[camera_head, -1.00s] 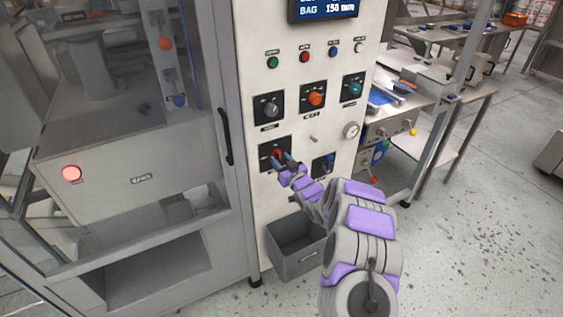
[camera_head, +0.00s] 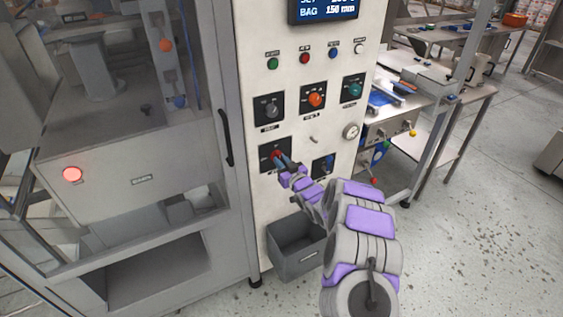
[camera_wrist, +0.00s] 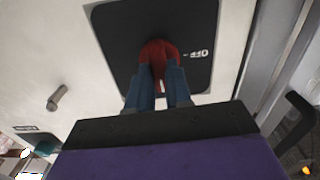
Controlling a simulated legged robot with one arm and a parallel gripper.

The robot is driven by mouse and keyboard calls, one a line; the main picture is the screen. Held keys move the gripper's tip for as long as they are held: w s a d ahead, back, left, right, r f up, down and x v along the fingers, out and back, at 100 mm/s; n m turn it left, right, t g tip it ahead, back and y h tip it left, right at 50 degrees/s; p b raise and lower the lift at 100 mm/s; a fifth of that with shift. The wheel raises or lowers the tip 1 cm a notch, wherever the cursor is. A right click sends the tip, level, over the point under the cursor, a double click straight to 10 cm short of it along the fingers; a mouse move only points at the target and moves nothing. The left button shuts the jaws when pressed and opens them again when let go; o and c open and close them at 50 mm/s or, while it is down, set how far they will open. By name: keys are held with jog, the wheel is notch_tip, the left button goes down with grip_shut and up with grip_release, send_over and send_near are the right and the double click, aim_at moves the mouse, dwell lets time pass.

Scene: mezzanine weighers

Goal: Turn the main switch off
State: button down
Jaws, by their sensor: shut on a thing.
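The main switch is a red rotary knob (camera_head: 276,154) on a black plate (camera_head: 266,160) at the lower left of the pale control panel. In the wrist view, the red knob (camera_wrist: 158,52) sits on the black plate (camera_wrist: 112,30), with white marking to its right. My gripper (camera_head: 281,160) reaches the knob from the lower right. In the wrist view, my gripper's two blue fingers (camera_wrist: 161,80) are shut on the knob, one on each side. The fingers hide part of the knob. A small white mark shows between them.
Other knobs, a grey one (camera_head: 271,108), an orange one (camera_head: 315,99) and a teal one (camera_head: 354,89), sit above. A door handle (camera_head: 225,137) stands left. A grey bin (camera_head: 297,252) is below.

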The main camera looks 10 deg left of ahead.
jog(key=n+b, duration=0.1)
jog(key=n, duration=0.4)
jog(key=n+b, duration=0.1)
jog(key=n, duration=0.5)
jog(key=f+n+b, duration=0.1)
jog(key=n, duration=0.5)
jog(key=shift+s+a, duration=0.25)
jog(key=shift+a, duration=0.05)
jog(key=shift+n+b, duration=0.3)
jog(key=c, duration=1.3)
grip_release()
jog(key=shift+c, duration=0.2)
jog(key=o, duration=0.3)
jog(key=shift+r, duration=0.1)
jog(key=p+v, duration=0.3)
jog(key=v, duration=1.4)
